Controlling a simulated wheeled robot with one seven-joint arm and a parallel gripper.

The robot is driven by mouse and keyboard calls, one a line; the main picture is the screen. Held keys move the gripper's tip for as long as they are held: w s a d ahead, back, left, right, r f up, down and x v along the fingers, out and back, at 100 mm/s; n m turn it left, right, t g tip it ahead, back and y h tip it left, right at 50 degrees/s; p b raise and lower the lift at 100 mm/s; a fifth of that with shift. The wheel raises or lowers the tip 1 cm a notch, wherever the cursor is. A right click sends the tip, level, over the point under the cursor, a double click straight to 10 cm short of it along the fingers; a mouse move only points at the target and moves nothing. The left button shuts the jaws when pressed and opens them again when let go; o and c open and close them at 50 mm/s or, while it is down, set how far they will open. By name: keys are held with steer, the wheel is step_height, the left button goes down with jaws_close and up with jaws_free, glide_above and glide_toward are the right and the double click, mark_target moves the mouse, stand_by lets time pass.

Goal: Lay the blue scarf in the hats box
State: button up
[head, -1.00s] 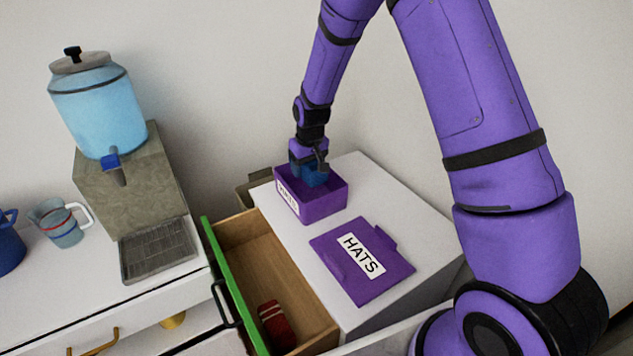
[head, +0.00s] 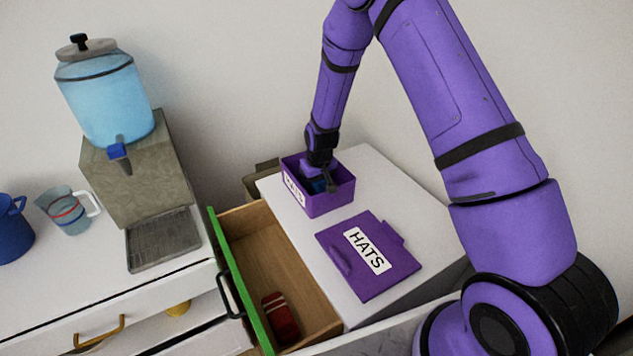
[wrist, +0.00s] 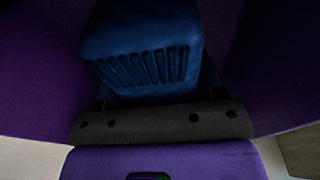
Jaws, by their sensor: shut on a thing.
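The purple hats box (head: 331,201) stands open on the white cabinet top, with a white label on its left side. My gripper (head: 326,184) reaches down into the box and is shut on the blue scarf (head: 315,185), which is mostly hidden by the box walls and the gripper. In the wrist view the folded blue scarf (wrist: 145,50), with its ribbed edge, is held at the jaws, with dark purple box walls on both sides. I cannot tell whether the scarf touches the box floor. The purple lid (head: 345,275) marked HATS lies flat in front of the box.
An open drawer (head: 255,245) with a green front holds a red rolled item (head: 281,318). At left, a counter bears a blue water dispenser (head: 105,100) on a stone block, a clear jug (head: 66,212) and a blue mug (head: 12,235). A grey-green container (head: 262,172) is behind the cabinet.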

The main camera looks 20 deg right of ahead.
steer(key=o, duration=0.9)
steer(key=shift+o, duration=0.2)
steer(key=r, duration=0.4)
steer(key=s+r, duration=0.1)
steer(key=r, duration=0.7)
steer(key=shift+s+d+r, duration=0.2)
steer(key=shift+s, duration=0.2)
steer(key=s+d+r+t, duration=0.1)
steer(key=s+r, duration=0.4)
steer(key=r, duration=0.3)
steer(key=s+d+r+m, duration=0.1)
steer(key=s+r, duration=0.3)
steer(key=r, duration=0.3)
steer(key=s+d+r+t, duration=0.1)
steer(key=s+d+r, duration=0.1)
steer(key=s+r, duration=0.75)
steer(key=s, duration=0.3)
steer(key=s+d+r+t, duration=0.1)
steer(key=s+r, duration=0.2)
steer(key=s, duration=0.4)
steer(key=s+d+r+m, duration=0.1)
steer(key=s+r, duration=0.2)
steer(key=s, duration=0.3)
steer(key=shift+s+d+t, duration=0.25)
steer(key=shift+s+t, duration=0.05)
steer(key=shift+s, duration=0.1)
